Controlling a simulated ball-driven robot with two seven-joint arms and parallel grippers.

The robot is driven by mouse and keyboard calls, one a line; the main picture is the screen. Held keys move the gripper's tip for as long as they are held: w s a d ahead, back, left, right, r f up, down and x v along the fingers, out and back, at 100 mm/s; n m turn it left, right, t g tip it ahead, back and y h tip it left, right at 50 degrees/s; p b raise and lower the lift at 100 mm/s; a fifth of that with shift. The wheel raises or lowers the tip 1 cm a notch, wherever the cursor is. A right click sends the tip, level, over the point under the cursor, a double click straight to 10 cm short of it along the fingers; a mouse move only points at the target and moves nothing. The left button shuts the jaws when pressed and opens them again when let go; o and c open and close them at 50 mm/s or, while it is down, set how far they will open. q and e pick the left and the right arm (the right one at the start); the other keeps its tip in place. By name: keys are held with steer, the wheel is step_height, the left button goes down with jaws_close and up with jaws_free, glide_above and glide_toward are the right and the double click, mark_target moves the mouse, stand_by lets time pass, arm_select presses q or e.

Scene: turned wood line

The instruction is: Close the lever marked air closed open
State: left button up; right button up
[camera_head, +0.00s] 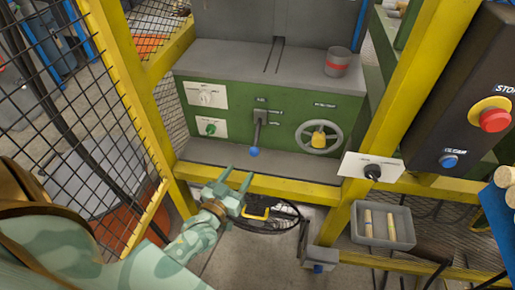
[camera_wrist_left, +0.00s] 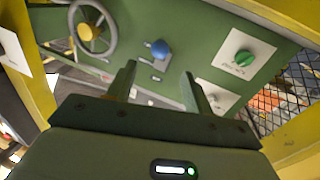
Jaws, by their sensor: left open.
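The lever (camera_head: 259,122) is a grey handle with a blue ball knob on a green panel, pointing down. A small plate with lettering too small to read sits above it. The blue knob also shows in the left wrist view (camera_wrist_left: 159,48), beyond and roughly between the fingertips. My left gripper (camera_head: 238,178) is open and empty, below and a little left of the knob, apart from it. Its two fingers also show in the left wrist view (camera_wrist_left: 158,74). My right gripper is not in view.
A handwheel (camera_head: 319,138) is right of the lever; a green knob (camera_head: 210,128) and a white switch plate (camera_head: 206,95) are left. A yellow frame rail (camera_head: 290,188) runs below the panel. A black rotary switch (camera_head: 372,172) and a red stop button (camera_head: 494,119) are at right.

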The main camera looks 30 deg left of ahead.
mark_target(255, 150)
arm_select(q)
steer(key=w+b, duration=0.1)
steer(key=w, duration=0.6)
steer(key=w+a+b, duration=0.1)
steer(key=w, duration=0.3)
steer(key=shift+w+f+b, duration=0.2)
steer(key=shift+w+b, duration=0.05)
steer(key=shift+b, duration=0.1)
steer(key=shift+w+r, duration=0.1)
steer(key=shift+w, duration=0.45)
